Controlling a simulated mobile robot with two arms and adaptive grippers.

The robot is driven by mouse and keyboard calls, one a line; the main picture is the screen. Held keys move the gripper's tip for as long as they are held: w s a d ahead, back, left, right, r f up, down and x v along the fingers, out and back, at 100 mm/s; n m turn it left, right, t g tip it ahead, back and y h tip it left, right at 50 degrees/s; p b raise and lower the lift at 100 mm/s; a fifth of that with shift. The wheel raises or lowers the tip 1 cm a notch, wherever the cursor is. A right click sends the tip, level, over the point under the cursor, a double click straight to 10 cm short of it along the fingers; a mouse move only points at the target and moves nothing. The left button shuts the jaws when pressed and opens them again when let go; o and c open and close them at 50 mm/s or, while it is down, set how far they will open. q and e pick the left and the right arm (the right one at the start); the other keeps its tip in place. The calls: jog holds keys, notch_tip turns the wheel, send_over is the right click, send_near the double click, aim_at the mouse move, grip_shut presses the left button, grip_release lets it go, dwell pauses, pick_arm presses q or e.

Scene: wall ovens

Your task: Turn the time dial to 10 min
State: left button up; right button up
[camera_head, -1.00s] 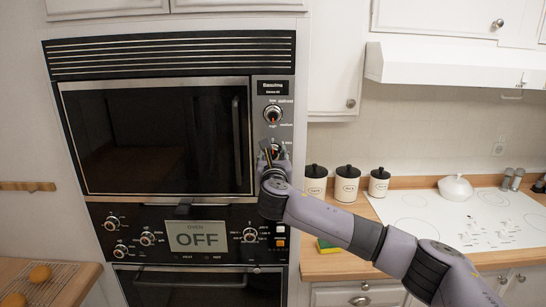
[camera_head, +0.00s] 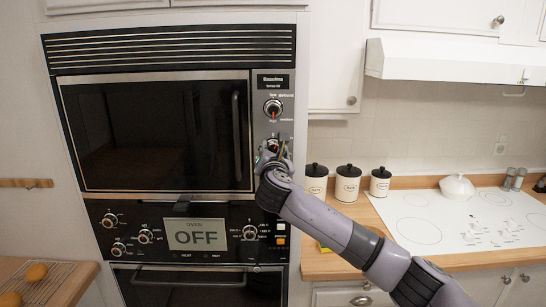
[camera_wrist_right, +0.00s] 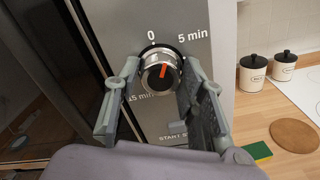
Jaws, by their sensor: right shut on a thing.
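The time dial (camera_wrist_right: 160,72) is a round silver knob with a red-orange mark on the grey control panel. In the right wrist view the mark points up and slightly right, between the printed 0 and 5 min. The 15 min label shows at lower left; no 10 min label is visible, and the right-hand finger covers that side. My right gripper (camera_head: 273,151) is shut on the dial, one finger on each side of it. In the head view the gripper mostly hides the dial. My left gripper is not in view.
A power dial (camera_head: 273,109) sits above on the same panel. A start button (camera_wrist_right: 174,138) is just below the time dial. The microwave door handle (camera_head: 237,136) stands close to the left. The counter with canisters (camera_head: 347,184) lies to the right.

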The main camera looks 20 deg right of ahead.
jog(key=shift+f+m+b, duration=0.2)
jog(key=shift+m+b, duration=4.8)
jog(key=shift+m, duration=8.1)
jog(key=o, duration=1.1)
jog(key=shift+r, duration=0.1)
jog(key=shift+o, duration=0.4)
jog(key=shift+r, duration=0.1)
